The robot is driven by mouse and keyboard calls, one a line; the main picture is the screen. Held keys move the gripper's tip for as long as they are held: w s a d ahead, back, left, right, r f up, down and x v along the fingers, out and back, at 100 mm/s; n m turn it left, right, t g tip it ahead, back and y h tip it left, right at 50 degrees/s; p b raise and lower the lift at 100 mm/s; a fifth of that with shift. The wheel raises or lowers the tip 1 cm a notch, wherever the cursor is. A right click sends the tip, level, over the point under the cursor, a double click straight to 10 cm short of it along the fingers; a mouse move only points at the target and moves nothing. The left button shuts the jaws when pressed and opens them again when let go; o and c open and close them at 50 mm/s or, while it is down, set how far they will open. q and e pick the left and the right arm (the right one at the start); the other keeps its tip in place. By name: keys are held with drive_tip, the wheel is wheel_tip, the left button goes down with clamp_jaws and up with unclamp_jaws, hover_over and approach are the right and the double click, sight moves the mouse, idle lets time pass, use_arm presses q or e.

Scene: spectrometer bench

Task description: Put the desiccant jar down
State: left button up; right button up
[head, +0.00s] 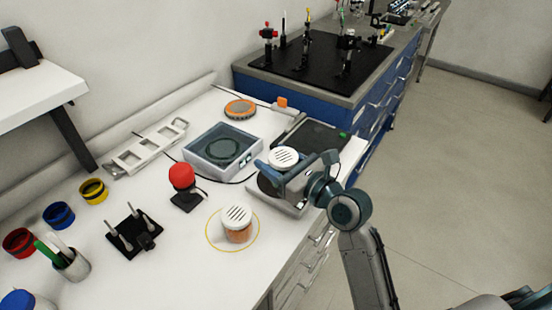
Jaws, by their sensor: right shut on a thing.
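My right gripper (292,178) comes in from the right and is shut on a jar with a white slotted lid (284,156), the desiccant jar. The fingers hide most of the jar's body. It is over a grey device with a dark round plate (268,186); I cannot tell whether it touches the device. A second jar (237,224), with a similar white slotted lid and orange contents, stands upright inside a thin yellow ring (209,241) on the white bench. My left gripper is not in view.
A clear-lidded box (222,149), a red-topped button (182,177) and a black stand with posts (132,232) are left of the gripper. A dark flat device (318,139) lies behind it. The bench's right edge is close; bare white surface lies around the ring.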

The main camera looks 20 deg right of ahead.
drive_tip(key=w, duration=0.2)
drive_tip(key=w+d, duration=0.1)
drive_tip(key=w, duration=0.1)
drive_tip(key=shift+f, duration=0.15)
drive_tip(key=shift+w+f, duration=0.15)
drive_tip(key=shift+w, duration=0.05)
drive_tip(key=shift+s+f, duration=0.1)
drive_tip(key=shift+f, duration=1.55)
drive_tip(key=o, duration=1.1)
drive_tip(key=shift+f, duration=0.1)
drive_tip(key=v, duration=1.2)
